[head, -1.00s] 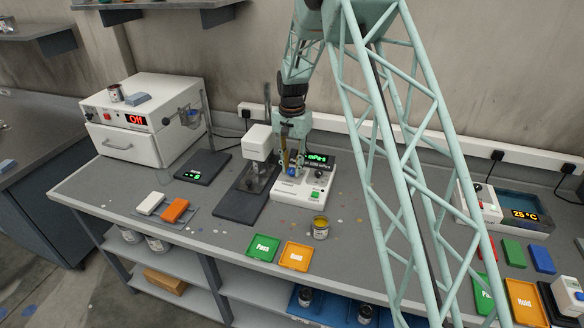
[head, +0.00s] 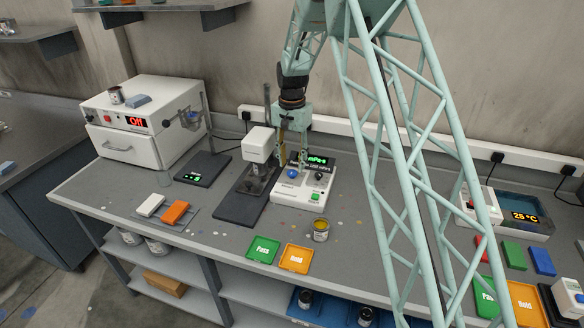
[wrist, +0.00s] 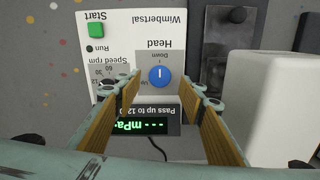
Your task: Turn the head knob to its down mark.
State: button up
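The blue head knob (head: 292,174) sits on the sloping front of the white instrument (head: 287,196). In the wrist view the knob (wrist: 161,77) shows upside down, with its white line pointing toward the word "Down" on the Head label. My gripper (head: 293,150) is above and behind the knob in the head view. In the wrist view its two tan-padded fingers (wrist: 166,88) stand wide apart with nothing between their pads, and the knob shows beyond the tips, clear of both.
The instrument's green display (wrist: 140,125) is lit; a green Start button (wrist: 95,30) and black speed knob are beside the head knob. The white measuring head (head: 258,143) stands close left.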

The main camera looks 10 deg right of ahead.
aim_at(292, 173)
notch_tip(292, 173, up, 9)
jog(key=shift+f, duration=0.2)
dwell(0.3)
dwell(0.3)
jog(key=s+r+n+t+b, duration=0.1)
jog(key=s+r+n, duration=0.1)
jog(key=s+r, duration=1.1)
jog(key=s+r+n+t+b, duration=0.1)
jog(key=s+r+n, duration=0.1)
jog(key=s+r, duration=1.05)
jog(key=s+f+n+t+b, duration=0.1)
jog(key=s+f+n, duration=0.1)
jog(key=s, duration=1.6)
jog(key=s+f+n+t+b, duration=0.1)
jog(key=s+f, duration=0.1)
jog(key=s, duration=1.6)
jog(key=shift+d+n+b, duration=0.3)
jog(key=shift+d+n, duration=0.1)
